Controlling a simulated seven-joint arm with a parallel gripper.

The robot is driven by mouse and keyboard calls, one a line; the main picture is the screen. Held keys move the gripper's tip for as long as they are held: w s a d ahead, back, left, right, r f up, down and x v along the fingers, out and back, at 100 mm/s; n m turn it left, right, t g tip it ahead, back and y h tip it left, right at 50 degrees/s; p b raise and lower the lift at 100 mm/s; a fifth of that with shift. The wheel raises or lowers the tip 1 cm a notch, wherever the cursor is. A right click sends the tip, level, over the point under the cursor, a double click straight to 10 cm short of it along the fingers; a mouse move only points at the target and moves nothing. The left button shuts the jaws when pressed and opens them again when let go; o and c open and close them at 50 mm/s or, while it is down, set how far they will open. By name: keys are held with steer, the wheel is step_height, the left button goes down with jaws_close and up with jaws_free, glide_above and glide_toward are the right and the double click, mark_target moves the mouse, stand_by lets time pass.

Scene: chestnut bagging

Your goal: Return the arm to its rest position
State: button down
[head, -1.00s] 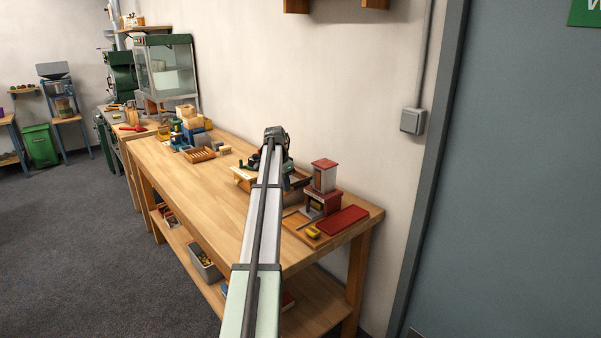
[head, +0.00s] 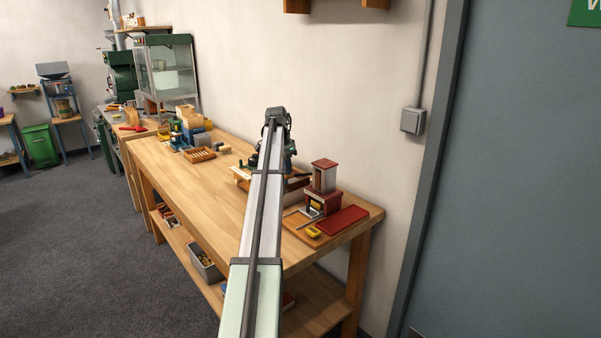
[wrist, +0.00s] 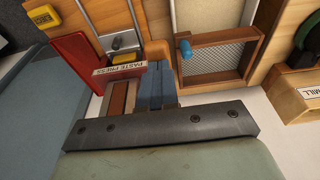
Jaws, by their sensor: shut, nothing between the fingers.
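My arm reaches out over the workbench (head: 190,165), and its far end stands above the back part of the bench in the head view. My gripper (wrist: 156,68) shows in the wrist view as two blue-grey fingers lying close together, shut and empty. It hangs above the row of stations along the back of the bench. In the head view the fingers are mostly hidden by the arm and cannot be made out.
The red and white paste press (head: 323,190) and red tray (head: 343,219) stand right of the arm. In the wrist view, a wood-framed mesh sieve (wrist: 215,60) and a mill label (wrist: 310,92) lie right of the fingers. Left of the arm, the bench middle is clear.

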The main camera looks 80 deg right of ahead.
steer(key=shift+s+r, duration=0.1)
steer(key=shift+r, duration=1.2)
steer(key=shift+d, duration=0.1)
step_height(320, 180, up, 5)
steer(key=shift+f, duration=0.1)
